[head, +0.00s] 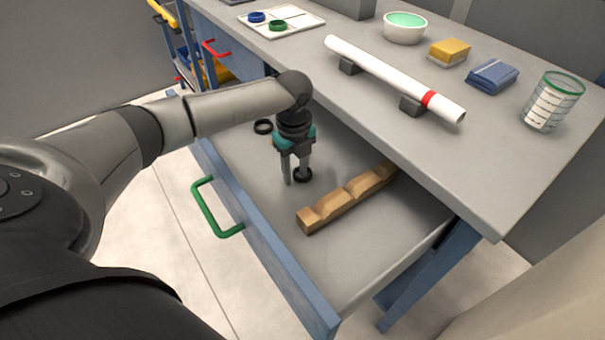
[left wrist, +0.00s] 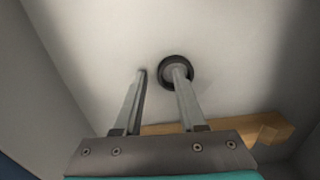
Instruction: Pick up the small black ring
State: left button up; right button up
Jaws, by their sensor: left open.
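A black ring (head: 303,179) lies flat on the floor of the open drawer (head: 375,230); it also shows in the left wrist view (left wrist: 189,75). My left gripper (head: 296,178) points down into the drawer, open, with nothing gripped. In the left wrist view its right fingertip overlaps the ring's hole and its left fingertip is outside the ring, so the fingers (left wrist: 158,71) straddle the ring's left wall. I cannot tell how far the fingertip is inside. A second black ring (head: 257,127) lies farther back. My right gripper is not in view.
A notched wooden holder (head: 345,198) lies right of the gripper in the drawer. The drawer front has a green handle (head: 212,212). The tabletop (head: 480,150) overhangs the drawer's back and carries a white pipe (head: 390,76) on black supports.

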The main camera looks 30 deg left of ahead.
pick_arm(q)
grip_shut()
jog(key=shift+r, duration=0.2)
dwell(0.6)
notch_tip(320, 180, up, 9)
jog(key=p, duration=0.5)
notch_tip(320, 180, up, 11)
jog(key=p, duration=0.4)
send_over(296, 176)
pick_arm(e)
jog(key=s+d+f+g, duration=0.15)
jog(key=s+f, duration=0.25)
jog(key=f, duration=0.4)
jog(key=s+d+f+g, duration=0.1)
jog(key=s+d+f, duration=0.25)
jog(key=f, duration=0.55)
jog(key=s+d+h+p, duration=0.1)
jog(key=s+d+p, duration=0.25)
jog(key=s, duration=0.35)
pick_arm(q)
notch_tip(296, 176, up, 9)
jog(key=p, duration=0.8)
jog(key=shift+f, duration=0.2)
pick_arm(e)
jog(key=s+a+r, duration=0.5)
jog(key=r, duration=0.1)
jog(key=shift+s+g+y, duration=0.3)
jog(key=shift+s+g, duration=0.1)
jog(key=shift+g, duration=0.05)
